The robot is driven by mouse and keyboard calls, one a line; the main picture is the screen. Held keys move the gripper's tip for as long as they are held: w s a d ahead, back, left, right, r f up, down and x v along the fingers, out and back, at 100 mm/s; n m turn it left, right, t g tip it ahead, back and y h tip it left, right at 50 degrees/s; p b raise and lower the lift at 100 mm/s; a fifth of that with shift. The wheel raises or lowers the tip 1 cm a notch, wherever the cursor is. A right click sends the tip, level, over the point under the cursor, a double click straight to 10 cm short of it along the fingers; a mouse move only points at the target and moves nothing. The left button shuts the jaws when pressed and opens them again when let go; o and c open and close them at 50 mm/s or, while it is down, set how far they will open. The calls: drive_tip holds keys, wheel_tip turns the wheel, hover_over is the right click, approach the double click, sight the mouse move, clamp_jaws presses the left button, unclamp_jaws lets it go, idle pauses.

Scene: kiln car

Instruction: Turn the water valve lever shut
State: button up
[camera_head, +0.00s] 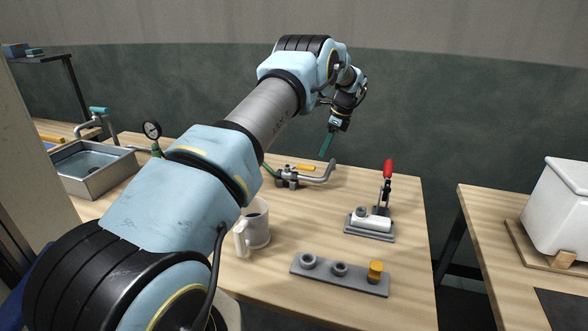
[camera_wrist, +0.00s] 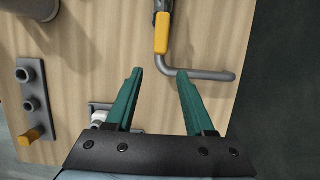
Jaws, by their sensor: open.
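The valve lever has a yellow grip (camera_head: 305,167) and lies low behind the grey valve body (camera_head: 290,177) on the wooden table. In the wrist view the yellow grip (camera_wrist: 162,33) lies roughly in line with the straight part of the grey pipe (camera_wrist: 205,75), which bends off to the right. The valve body is mostly outside the wrist view. My gripper (camera_head: 327,146) points down above the pipe's right end. In the wrist view its teal fingers (camera_wrist: 160,76) are spread and empty, with the grip beyond their tips. Whether they touch the pipe cannot be told.
A red-handled clamp (camera_head: 387,185) stands to the right. A grey plate (camera_head: 338,274) with fittings and a mug (camera_head: 256,226) are in front. A gauge (camera_head: 152,130) and a sink (camera_head: 92,168) are at left. Bare table lies between the pipe and clamp.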

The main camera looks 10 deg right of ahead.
sight(315, 169)
drive_tip(key=shift+b+x, duration=2.15)
drive_tip(key=shift+x, duration=1.65)
drive_tip(key=shift+w+a, duration=0.1)
drive_tip(key=shift+f, duration=0.15)
drive_tip(key=shift+c, duration=0.4)
clamp_jaws()
